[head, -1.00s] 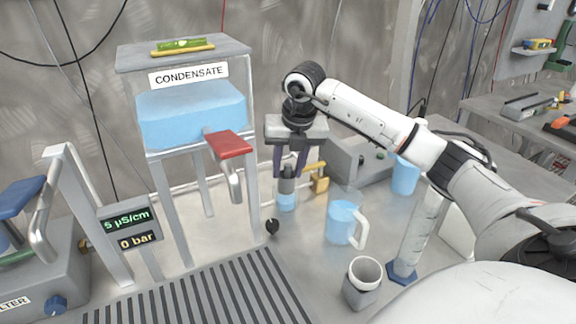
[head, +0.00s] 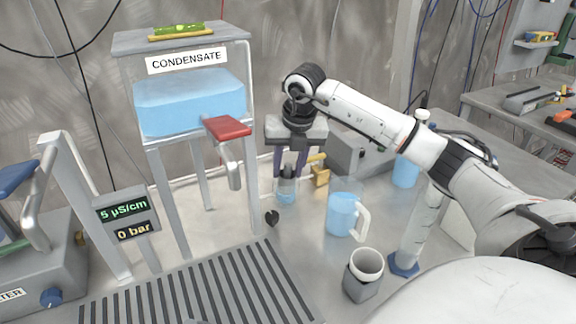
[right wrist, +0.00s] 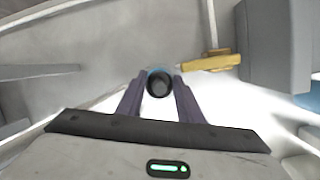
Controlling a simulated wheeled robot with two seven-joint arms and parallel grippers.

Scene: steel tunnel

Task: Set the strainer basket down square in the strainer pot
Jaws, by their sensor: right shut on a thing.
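My right gripper (head: 290,172) points down with its purple fingers shut on a small clear bottle (head: 287,192) that has a dark top and pale blue liquid. The bottle stands upright on the steel bench behind the blue-filled jug; I cannot tell whether its base touches the bench. In the right wrist view the bottle's dark round top (right wrist: 160,84) sits between the fingertips (right wrist: 158,95). I cannot pick out a strainer basket or a strainer pot for certain in these views. My left gripper is not in view.
A jug (head: 343,213) and a grey cup with a white rim (head: 366,268) stand in front to the right. The condensate tank (head: 190,105) on legs, with a red-handled tap (head: 228,128), stands left. A slotted drain (head: 200,290) lies in front.

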